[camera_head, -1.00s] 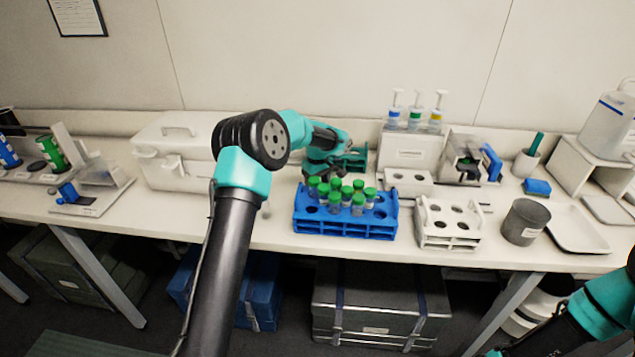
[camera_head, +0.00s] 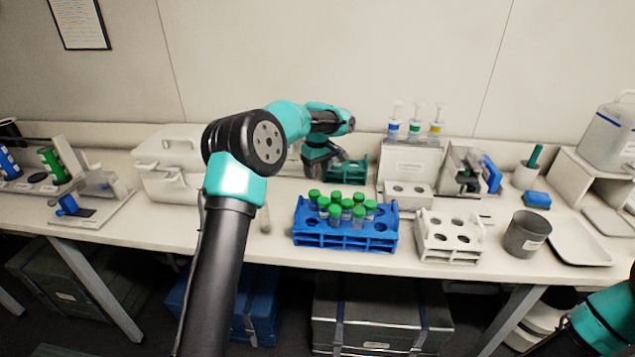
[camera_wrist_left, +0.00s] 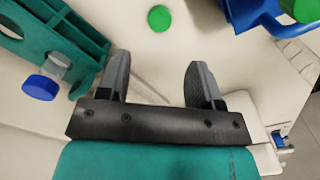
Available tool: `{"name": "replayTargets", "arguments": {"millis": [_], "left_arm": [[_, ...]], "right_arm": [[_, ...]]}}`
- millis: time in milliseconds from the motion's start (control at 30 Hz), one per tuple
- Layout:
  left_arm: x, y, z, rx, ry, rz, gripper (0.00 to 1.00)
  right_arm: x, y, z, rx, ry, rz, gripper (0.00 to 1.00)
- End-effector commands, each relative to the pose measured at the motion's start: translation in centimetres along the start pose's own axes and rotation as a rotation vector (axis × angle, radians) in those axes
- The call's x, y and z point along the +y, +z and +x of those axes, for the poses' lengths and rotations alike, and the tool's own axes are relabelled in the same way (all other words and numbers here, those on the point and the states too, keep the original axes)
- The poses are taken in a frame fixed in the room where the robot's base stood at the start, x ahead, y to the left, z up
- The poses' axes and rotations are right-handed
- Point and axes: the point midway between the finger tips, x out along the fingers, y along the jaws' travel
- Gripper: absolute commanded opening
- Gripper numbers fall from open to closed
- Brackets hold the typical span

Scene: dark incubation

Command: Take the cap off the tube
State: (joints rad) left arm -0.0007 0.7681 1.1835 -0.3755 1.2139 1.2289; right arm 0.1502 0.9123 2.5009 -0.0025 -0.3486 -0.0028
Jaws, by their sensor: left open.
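My left gripper (camera_head: 318,168) is behind the blue rack (camera_head: 345,240), beside the teal rack (camera_head: 346,172). In the left wrist view its jaws (camera_wrist_left: 158,68) are open, with nothing between them. A round green cap (camera_wrist_left: 159,18) shows there beyond the fingertips, against the pale table; I cannot tell whether a tube is under it. A blue-capped piece (camera_wrist_left: 40,87) sits at the teal rack (camera_wrist_left: 75,40) on the left. Several green-capped tubes (camera_head: 335,212) stand in the blue rack. A pale, tube-like thing (camera_head: 265,218) is on the table beside my left arm. My right gripper is out of view.
A white rack (camera_head: 450,236) and a grey cup (camera_head: 526,234) stand right of the blue rack. A white tray (camera_head: 578,242) lies farther right. A white box (camera_head: 165,165) is at the back left. Pump bottles (camera_head: 415,122) stand at the back.

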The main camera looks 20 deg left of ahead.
Motion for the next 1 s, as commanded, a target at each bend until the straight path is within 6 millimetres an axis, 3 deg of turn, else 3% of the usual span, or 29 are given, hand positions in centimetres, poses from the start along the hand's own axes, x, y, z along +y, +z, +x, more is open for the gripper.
{"name": "replayTargets", "arguments": {"millis": [233,1000], "left_arm": [[0.0,0.1,-1.9,-0.001,0.000,0.001,0.60],[0.0,0.2,-2.1,-0.004,0.011,-0.008,0.60]], "right_arm": [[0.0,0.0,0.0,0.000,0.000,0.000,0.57],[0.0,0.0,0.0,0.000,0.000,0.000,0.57]]}}
